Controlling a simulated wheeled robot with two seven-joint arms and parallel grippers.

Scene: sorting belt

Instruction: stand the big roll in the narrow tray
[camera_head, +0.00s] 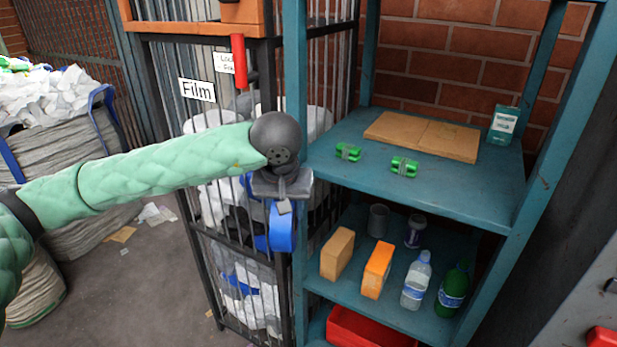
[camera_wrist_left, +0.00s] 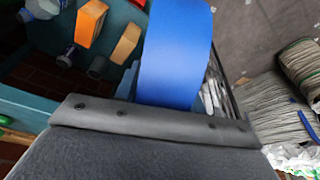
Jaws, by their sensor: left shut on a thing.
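My left gripper (camera_head: 283,205) is shut on a big blue roll (camera_head: 281,232), which hangs below it beside the shelf unit's front left post. In the left wrist view the blue roll (camera_wrist_left: 176,55) rises beyond the gripper's dark edge, its broad curved face showing; the fingertips are hidden there. I cannot pick out a narrow tray for certain. A red tray (camera_head: 360,335) shows partly on the lowest shelf, cut off by the picture's bottom edge. My right gripper is not in view.
The teal shelf's upper board (camera_head: 450,195) holds two green items (camera_head: 404,167), flat brown boards (camera_head: 422,136) and a teal box (camera_head: 503,124). Blocks and bottles (camera_head: 416,280) stand on the board below. The barred film cage (camera_head: 235,270) stands left of the shelf.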

